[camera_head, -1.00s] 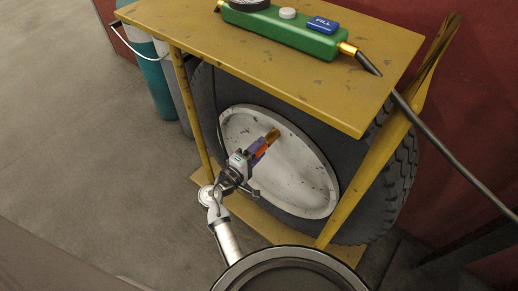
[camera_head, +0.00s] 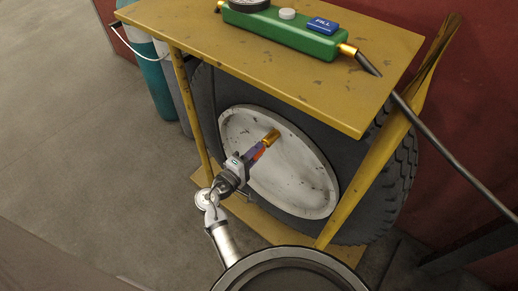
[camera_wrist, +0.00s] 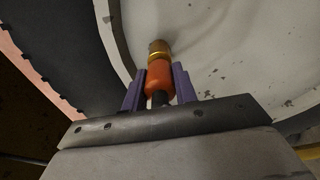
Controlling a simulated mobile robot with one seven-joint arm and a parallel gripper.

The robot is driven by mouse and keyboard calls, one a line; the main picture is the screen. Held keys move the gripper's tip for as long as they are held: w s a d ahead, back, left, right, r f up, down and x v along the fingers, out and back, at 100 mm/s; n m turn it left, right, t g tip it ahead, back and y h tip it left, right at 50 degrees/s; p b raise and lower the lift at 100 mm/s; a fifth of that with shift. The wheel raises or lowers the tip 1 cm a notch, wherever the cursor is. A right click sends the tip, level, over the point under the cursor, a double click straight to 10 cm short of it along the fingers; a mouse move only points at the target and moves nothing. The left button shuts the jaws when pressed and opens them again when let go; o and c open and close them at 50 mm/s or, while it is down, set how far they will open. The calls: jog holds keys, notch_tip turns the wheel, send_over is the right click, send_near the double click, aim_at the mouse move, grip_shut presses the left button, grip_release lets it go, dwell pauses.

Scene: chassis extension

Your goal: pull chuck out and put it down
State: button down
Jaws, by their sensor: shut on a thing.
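The chuck has an orange body (camera_wrist: 160,82) with a brass end (camera_wrist: 157,50) that points at the pale wheel disc (camera_head: 295,175). In the head view the brass end (camera_head: 271,136) shows near the middle of the disc. I cannot tell whether it is still seated there or slightly apart. My gripper (camera_head: 257,151) has its purple fingers shut on the orange body, one on each side, as the wrist view (camera_wrist: 160,88) shows. Part of the chuck's rear is hidden by my gripper.
A yellow stand (camera_head: 300,83) surrounds the black tire (camera_head: 205,100), its tabletop overhanging the wheel. A green inflator box (camera_head: 280,33) with a dark hose (camera_head: 440,135) sits on top. Teal and grey cylinders (camera_head: 153,85) stand left. The floor at left (camera_head: 80,170) is clear.

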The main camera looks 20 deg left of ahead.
jog(key=shift+v, duration=2.4)
jog(key=shift+s, duration=0.1)
